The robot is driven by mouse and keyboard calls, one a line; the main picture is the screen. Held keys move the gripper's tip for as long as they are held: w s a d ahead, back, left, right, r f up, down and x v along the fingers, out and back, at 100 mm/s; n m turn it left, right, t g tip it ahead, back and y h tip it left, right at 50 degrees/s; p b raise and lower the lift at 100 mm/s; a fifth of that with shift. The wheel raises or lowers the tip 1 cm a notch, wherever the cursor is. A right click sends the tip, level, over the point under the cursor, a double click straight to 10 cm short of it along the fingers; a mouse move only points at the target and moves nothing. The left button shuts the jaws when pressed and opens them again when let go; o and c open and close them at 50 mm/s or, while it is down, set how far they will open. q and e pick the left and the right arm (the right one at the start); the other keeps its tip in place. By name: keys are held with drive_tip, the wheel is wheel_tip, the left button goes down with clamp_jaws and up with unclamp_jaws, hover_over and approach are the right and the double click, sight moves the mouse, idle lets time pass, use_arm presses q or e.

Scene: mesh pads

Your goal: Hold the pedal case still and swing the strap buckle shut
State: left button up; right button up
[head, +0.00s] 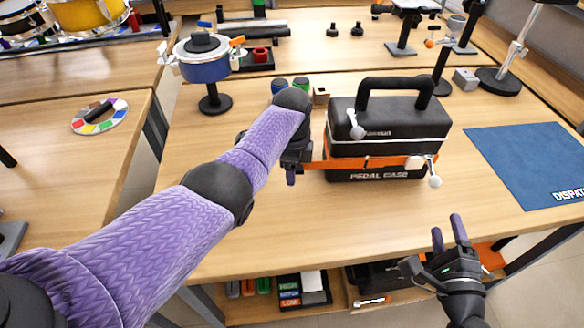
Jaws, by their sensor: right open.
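The black pedal case (385,127) stands upright on the wooden table, with a handle on top and its name on the lower front. An orange strap (350,162) runs across its front. A pale buckle lever (434,176) with a ball end sticks out at the strap's right end. Another pale lever with a ball end (356,128) shows higher on the front left. My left gripper (291,176) is at the case's left side, by the strap's left end; my arm hides much of it, and its grip is unclear. My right gripper (449,232) is open and empty at the table's front edge, below the case.
A blue mat (535,165) lies to the right. Two small jars, blue and green (301,82), stand behind my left gripper. A blue drum on a stand (205,65) is at the back left. Bare table lies in front of the case. A shelf with boxes (303,290) is underneath.

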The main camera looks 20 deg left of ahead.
use_arm(q)
clamp_jaws()
idle(0.4)
idle(0.5)
unclamp_jaws()
clamp_jaws()
drive_tip(key=shift+f, duration=0.1)
idle(1.4)
